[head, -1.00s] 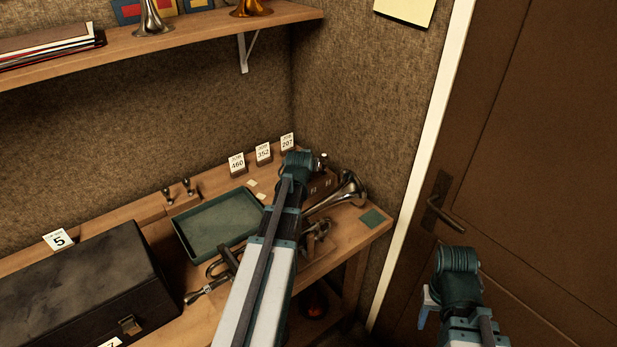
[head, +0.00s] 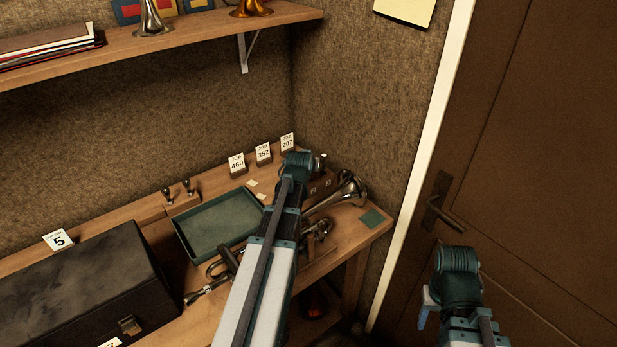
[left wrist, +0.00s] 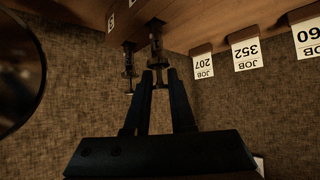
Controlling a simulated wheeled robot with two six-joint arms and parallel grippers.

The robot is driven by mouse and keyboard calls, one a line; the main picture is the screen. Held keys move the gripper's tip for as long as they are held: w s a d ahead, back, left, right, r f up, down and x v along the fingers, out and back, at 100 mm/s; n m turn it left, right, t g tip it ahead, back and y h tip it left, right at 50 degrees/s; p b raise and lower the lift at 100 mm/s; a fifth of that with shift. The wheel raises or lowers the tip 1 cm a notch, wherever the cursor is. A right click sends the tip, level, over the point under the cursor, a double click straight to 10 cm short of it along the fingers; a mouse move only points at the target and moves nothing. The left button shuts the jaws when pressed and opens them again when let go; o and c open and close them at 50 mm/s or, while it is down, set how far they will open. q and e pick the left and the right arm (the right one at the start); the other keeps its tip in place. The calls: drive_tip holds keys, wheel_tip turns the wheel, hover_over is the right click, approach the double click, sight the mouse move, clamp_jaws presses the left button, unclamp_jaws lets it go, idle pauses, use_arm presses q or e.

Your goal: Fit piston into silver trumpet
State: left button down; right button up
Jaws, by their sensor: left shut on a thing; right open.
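The silver trumpet (head: 347,192) lies on the right end of the bench. Its bell points right, and my left arm hides part of its body. My left gripper (left wrist: 157,83) is shut on the end of a piston (left wrist: 156,42) in the left wrist view. This piston stands at a wooden block with number tags; I cannot tell whether it is clear of the block. A second piston (left wrist: 129,62) stands beside it. In the head view my left fingertips are hidden behind my arm. My right gripper (head: 426,303) is open and apart from the bench, in front of the door.
A green tray (head: 183,236) lies left of my left arm, with a black case (head: 80,290) further left. Job cards (head: 263,153) stand along the back. A dark round shape (left wrist: 18,75) fills the left edge of the wrist view. A shelf (head: 200,32) overhangs the bench.

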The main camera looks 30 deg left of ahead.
use_arm(q)
drive_tip(key=shift+r, duration=0.1)
idle(0.4)
wheel_tip(320, 180, up, 10)
drive_tip(key=p, duration=1)
drive_tip(key=shift+d, duration=0.15)
